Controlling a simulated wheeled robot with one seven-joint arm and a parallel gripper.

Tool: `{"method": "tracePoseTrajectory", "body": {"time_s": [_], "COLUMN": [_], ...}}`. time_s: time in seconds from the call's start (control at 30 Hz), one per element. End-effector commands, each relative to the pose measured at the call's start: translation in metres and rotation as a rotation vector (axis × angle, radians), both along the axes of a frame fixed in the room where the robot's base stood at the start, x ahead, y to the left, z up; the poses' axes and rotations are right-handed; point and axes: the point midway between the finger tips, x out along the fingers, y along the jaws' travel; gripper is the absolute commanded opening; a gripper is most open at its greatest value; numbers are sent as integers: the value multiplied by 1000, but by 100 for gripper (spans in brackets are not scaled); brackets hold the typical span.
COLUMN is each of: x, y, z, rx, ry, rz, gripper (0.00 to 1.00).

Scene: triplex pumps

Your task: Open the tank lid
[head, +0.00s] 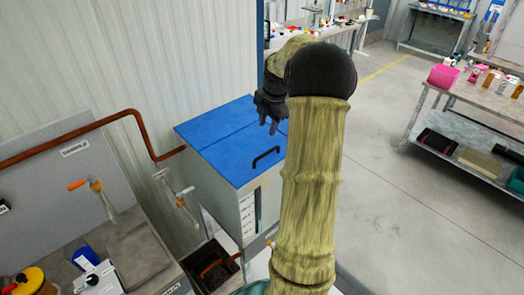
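The tank (231,213) is a light grey box standing against the corrugated wall. Its lid (235,157) is blue, lies flat and closed on top, and has a seam across it. A black bar handle (266,156) sits near the lid's front right edge. My gripper (272,125) is dark and hangs over the lid's far right corner, behind the handle. The gap between it and the lid cannot be judged. My arm crosses the picture at centre right and hides the tank's right side. The fingers are small and partly dark, so their opening is unclear.
A rust-brown pipe (140,125) runs along the wall to the tank's left side. Valves with orange handles (77,185) stand at the left. A dark open bin (210,265) is below the tank front. A shelved table (470,110) stands at the right, with clear floor (390,190) between.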

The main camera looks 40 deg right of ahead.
Motion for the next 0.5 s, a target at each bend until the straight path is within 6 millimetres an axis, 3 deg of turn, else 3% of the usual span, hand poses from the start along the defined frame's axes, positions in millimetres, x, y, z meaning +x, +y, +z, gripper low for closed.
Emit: {"method": "tracePoseTrajectory", "body": {"time_s": [0.5], "x": [18], "y": [2], "z": [-89], "rx": [2], "ry": [4], "rz": [2], "gripper": [34]}}
